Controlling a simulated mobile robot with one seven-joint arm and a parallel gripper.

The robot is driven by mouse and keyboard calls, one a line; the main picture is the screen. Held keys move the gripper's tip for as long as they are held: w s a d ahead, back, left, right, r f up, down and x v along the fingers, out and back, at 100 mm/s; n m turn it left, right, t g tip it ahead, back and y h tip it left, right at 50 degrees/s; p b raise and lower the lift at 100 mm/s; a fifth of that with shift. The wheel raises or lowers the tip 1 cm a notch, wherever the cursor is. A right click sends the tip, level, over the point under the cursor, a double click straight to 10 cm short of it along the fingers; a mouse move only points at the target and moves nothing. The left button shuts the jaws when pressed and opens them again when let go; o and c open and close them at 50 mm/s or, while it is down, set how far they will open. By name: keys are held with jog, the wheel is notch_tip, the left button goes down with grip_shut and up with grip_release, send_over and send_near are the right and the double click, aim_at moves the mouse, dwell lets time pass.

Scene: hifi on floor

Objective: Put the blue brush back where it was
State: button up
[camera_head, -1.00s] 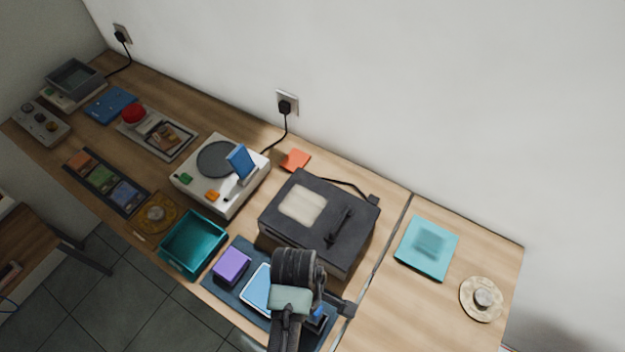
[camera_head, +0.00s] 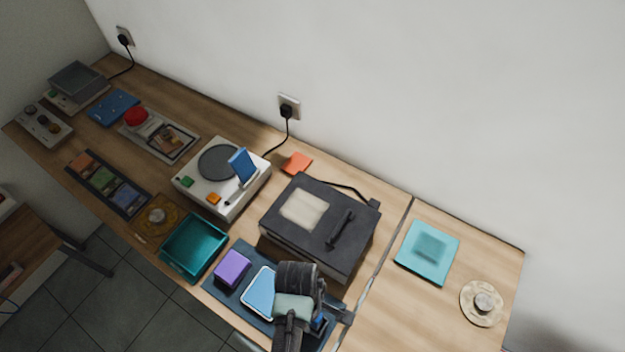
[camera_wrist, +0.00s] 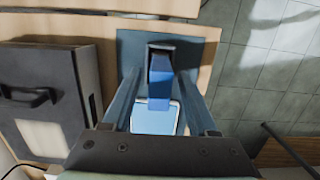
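The blue brush (camera_wrist: 160,80), blue with a black end, shows between the two fingers of my gripper (camera_wrist: 162,88) in the wrist view. The fingers are apart, with a visible gap on each side of the brush. I cannot tell how far the fingertips are above or beside it. In the head view a bit of the brush (camera_head: 319,322) shows beside my gripper (camera_head: 337,314), mostly hidden by my arm. The brush is over the dark blue mat (camera_head: 222,288) at the table's front edge.
A light blue tablet (camera_head: 258,291) and a purple box (camera_head: 232,268) are on the mat. A dark box-shaped device (camera_head: 322,245) with a handle stands behind it. A teal tray (camera_head: 193,247) is to the left. The right table holds a teal pad (camera_head: 428,250) and a round dish (camera_head: 482,303).

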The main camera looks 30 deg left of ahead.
notch_tip(320, 180, up, 12)
jog(key=a+b, duration=0.1)
jog(key=shift+a, duration=0.25)
jog(key=shift+w+r, duration=0.1)
jog(key=shift+r, duration=0.05)
